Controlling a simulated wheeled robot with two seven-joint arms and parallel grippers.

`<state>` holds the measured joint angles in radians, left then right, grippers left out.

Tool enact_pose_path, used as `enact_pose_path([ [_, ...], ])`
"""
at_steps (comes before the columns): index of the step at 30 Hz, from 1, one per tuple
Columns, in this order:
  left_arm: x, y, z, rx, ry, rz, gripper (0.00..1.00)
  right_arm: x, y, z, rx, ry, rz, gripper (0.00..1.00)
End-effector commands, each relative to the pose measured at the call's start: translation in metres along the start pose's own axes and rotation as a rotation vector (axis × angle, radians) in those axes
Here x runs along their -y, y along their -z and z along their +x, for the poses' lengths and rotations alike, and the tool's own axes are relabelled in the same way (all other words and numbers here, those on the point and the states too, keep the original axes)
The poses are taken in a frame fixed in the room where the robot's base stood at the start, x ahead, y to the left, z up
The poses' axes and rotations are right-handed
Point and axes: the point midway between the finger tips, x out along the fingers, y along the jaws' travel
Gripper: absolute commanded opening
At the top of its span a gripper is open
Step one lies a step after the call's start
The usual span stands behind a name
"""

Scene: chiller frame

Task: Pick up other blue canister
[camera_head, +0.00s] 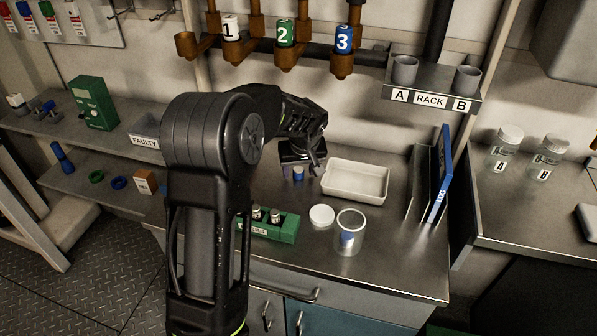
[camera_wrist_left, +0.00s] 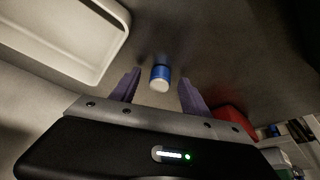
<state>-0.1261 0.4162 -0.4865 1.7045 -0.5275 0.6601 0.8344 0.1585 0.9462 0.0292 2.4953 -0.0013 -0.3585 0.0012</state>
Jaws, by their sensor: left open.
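A small blue canister (camera_head: 298,174) with a pale end stands on the metal worktop, left of the white tray. My left gripper (camera_head: 303,165) is over it with its fingers pointing down. In the left wrist view, the blue canister (camera_wrist_left: 160,74) sits centred between the two open purple fingers (camera_wrist_left: 160,82), with a gap on each side. A blue canister marked 3 (camera_head: 343,40) sits in a holder on the wall. My right gripper is not in view.
The white tray (camera_head: 355,196) is close to the right of my left gripper. A white round lid (camera_head: 321,215) and a green block (camera_head: 283,228) holding metal pieces lie nearer the front edge. Blue and dark binders (camera_head: 440,175) stand at the right. My left arm hides part of the worktop.

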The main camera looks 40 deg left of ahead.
Motion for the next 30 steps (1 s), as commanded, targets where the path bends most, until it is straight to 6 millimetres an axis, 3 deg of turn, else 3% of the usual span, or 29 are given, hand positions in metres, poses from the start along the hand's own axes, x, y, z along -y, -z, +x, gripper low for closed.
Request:
enact_pose_path([
  [19,-0.0001,0.0000,0.0040,0.000,-0.001,-0.001,0.54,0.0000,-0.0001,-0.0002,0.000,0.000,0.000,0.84],
  [30,0.0000,0.0000,0.0040,0.000,-0.001,-0.001,0.25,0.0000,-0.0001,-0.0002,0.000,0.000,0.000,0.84],
])
